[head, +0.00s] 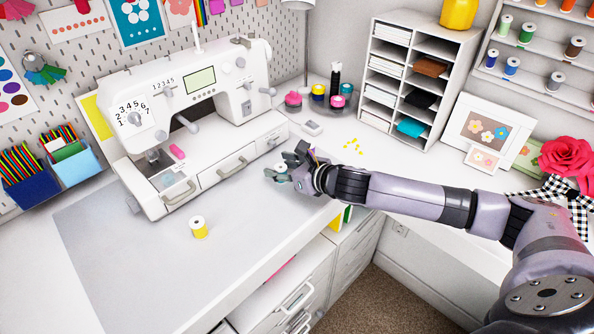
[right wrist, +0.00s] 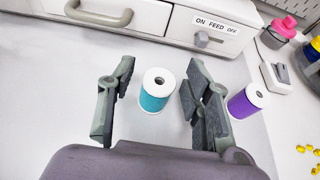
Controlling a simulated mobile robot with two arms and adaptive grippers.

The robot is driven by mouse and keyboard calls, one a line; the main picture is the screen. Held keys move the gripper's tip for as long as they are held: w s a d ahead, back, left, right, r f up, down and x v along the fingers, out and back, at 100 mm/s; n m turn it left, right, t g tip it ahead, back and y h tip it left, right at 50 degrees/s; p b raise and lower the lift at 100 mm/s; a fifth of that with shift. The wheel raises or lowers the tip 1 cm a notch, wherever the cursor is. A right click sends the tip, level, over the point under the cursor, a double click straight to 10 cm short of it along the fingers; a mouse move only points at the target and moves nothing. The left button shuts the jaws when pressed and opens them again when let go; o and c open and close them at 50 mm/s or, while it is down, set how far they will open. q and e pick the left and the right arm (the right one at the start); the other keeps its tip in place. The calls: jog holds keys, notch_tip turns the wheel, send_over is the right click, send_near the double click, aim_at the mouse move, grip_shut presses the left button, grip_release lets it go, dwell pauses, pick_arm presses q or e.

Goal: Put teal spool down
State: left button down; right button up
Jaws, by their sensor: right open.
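The teal spool (right wrist: 155,92) stands upright on the white table, between the two spread fingers of my right gripper (right wrist: 160,103) in the right wrist view. A gap shows on each side of the spool, so neither finger seems to touch it. In the head view my right gripper (head: 281,176) is low over the table in front of the sewing machine's drawers, and I cannot clearly make out the teal spool there. My left gripper is in neither view.
A purple spool (right wrist: 248,100) stands just right of my right gripper's right finger. The sewing machine (head: 190,95) is behind. A yellow spool (head: 198,228) stands front left on the grey mat (head: 130,260). Yellow bits (head: 352,146) lie to the right. The mat is mostly clear.

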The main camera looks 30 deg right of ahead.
jog(key=b+v, duration=0.2)
jog(key=v, duration=0.7)
jog(key=shift+s+d, duration=0.2)
jog(key=shift+s, duration=0.2)
jog(key=shift+v, duration=0.75)
jog(key=shift+a+r, duration=0.1)
